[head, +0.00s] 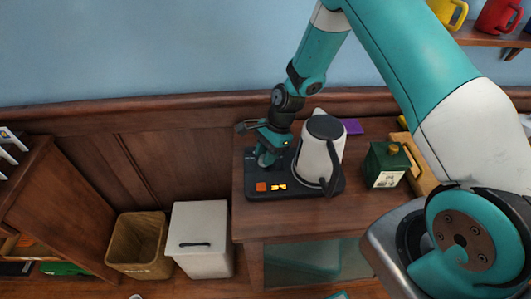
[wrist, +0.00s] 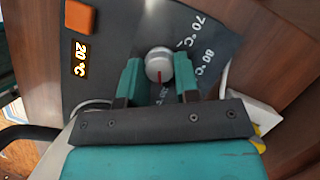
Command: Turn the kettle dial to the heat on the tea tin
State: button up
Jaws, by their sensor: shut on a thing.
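The kettle (head: 316,148) is white with a dark lid and handle and stands on a black base (head: 240,183) on the wooden cabinet. The base's dial (wrist: 157,59) is a small pale knob with a red mark that points down in the wrist view. Printed marks 70 °C and 80 °C lie to its right; another mark below is partly hidden. My gripper (wrist: 158,74) is shut on the dial, one finger on each side; in the head view it (head: 266,157) is left of the kettle. The green tea tin (head: 380,160) stands right of the kettle; its label is too small to read.
The base's display (wrist: 80,60) reads 20 °C, beside an orange button (wrist: 80,17). A purple item (head: 352,126) lies behind the kettle. A wooden board (head: 420,172) is right of the tin. A wicker bin (head: 136,241) and white bin (head: 199,232) stand left of the cabinet.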

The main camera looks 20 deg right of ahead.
dwell(0.5)
jog(key=o, duration=0.9)
jog(key=b+v, duration=0.2)
jog(key=v, duration=1.5)
jog(key=shift+d+r, duration=0.1)
jog(key=shift+r, duration=0.1)
jog(key=s+a+r+n, duration=0.8)
jog(key=s+r+n, duration=0.1)
jog(key=s+n, duration=0.1)
jog(key=s+a+r+n, duration=0.1)
jog(key=s+n, duration=0.3)
jog(key=s, duration=0.1)
jog(key=s+a+r+n, duration=0.1)
jog(key=s+n, duration=0.3)
jog(key=s, duration=0.2)
jog(key=s+a+r+n+t, duration=0.1)
jog(key=s+r+n, duration=0.1)
jog(key=s+n, duration=0.2)
jog(key=shift+s+a+n, duration=0.3)
jog(key=shift+s+a, duration=0.1)
jog(key=shift+s, duration=0.25)
